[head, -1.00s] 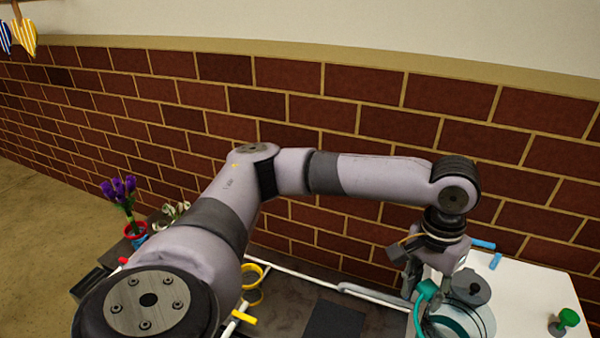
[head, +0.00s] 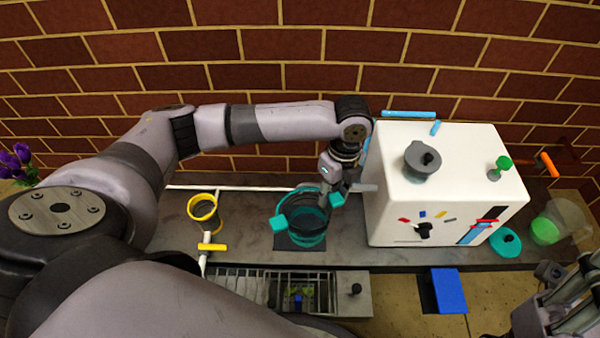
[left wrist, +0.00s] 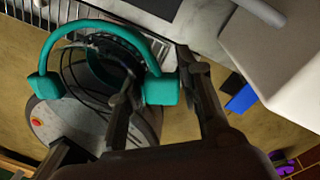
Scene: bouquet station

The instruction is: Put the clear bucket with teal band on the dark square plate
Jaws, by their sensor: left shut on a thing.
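The clear bucket with teal band (head: 308,226) is in the middle of the head view, its teal band arching at its upper left. My left gripper (head: 330,194) is shut on it at its right side. In the left wrist view the bucket (left wrist: 112,72) hangs by my left gripper (left wrist: 156,68), and the floor shows behind it. The dark square plate (head: 284,243) lies on the dark counter and is mostly hidden behind the bucket in the head view. The bucket appears held above it. My right gripper (head: 562,312) is partly in view at the lower right; its fingers are unclear.
A white box (head: 385,205) with a grey lidded pot (head: 422,160) on top stands close right of my left gripper. A yellow-rimmed container (head: 204,210) stands left. A grating (head: 245,285) lies in front, and a blue block (head: 448,291) sits lower right.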

